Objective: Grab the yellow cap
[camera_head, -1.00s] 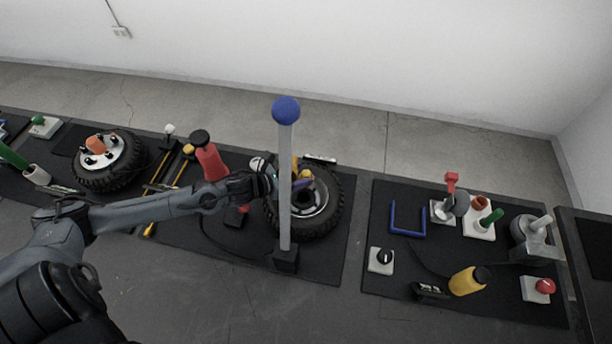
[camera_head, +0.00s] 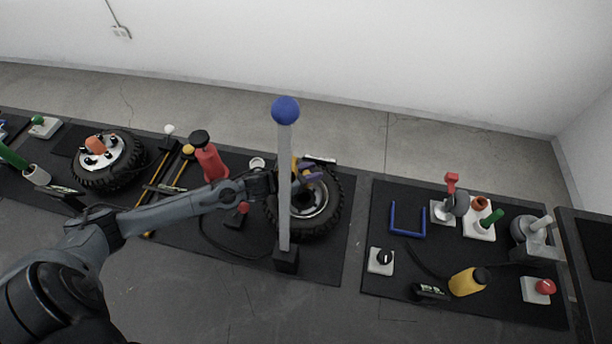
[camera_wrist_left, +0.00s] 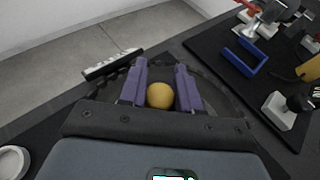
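The yellow cap (camera_wrist_left: 160,95) shows as a round yellow ball in the left wrist view, between the two purple fingers of my left gripper (camera_wrist_left: 160,78). The fingers stand apart, one on each side, with the cap close to both; no clear grip shows. The cap is hard to tell there, as the fingers and post cover that spot. My right gripper is not in view.
The post with a blue ball (camera_head: 285,110) stands in front of my left wrist. A red bottle (camera_head: 208,160) stands left of it. A blue U-shaped handle (camera_head: 407,220) and a yellow bottle (camera_head: 468,282) are on the right mat. The floor behind is clear.

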